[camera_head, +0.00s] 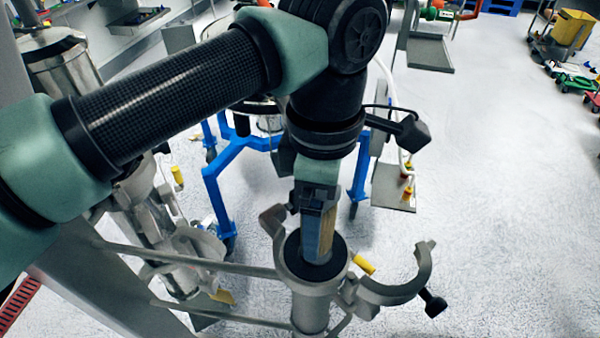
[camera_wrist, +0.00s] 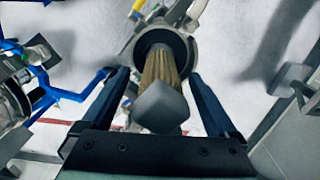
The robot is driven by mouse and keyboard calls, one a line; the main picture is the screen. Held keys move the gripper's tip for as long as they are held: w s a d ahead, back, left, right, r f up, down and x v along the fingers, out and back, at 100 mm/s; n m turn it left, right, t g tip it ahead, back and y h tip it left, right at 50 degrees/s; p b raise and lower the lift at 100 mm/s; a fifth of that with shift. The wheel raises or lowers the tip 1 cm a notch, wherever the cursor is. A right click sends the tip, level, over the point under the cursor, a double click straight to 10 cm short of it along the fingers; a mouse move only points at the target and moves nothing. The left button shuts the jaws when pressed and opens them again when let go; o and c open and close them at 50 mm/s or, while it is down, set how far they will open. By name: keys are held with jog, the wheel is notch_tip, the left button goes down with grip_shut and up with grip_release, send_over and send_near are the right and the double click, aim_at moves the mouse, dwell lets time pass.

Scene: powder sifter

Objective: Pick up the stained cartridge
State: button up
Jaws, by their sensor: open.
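The stained cartridge (camera_wrist: 158,68) has brownish, streaked sides and a grey blocky top. It stands in the dark mouth of a metal tube housing (camera_head: 310,300). In the head view a tan strip of the cartridge (camera_head: 326,236) shows beside my gripper's finger; the rest is hidden by the gripper or inside the tube. My gripper (camera_wrist: 160,88) is open, pointing down over the cartridge, with one dark finger on each side of it. In the wrist view gaps show between the fingers and the cartridge. In the head view my gripper (camera_head: 316,215) is just above the tube mouth.
An open curved clamp (camera_head: 400,288) with a black knob (camera_head: 433,303) sticks out right of the tube. A yellow-handled part (camera_head: 363,264) is beside the rim. Metal rods run left to another sifter unit (camera_head: 165,225). A blue frame (camera_head: 215,185) stands behind.

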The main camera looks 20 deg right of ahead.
jog(key=shift+f, duration=0.25)
jog(key=shift+r, duration=0.1)
grip_shut()
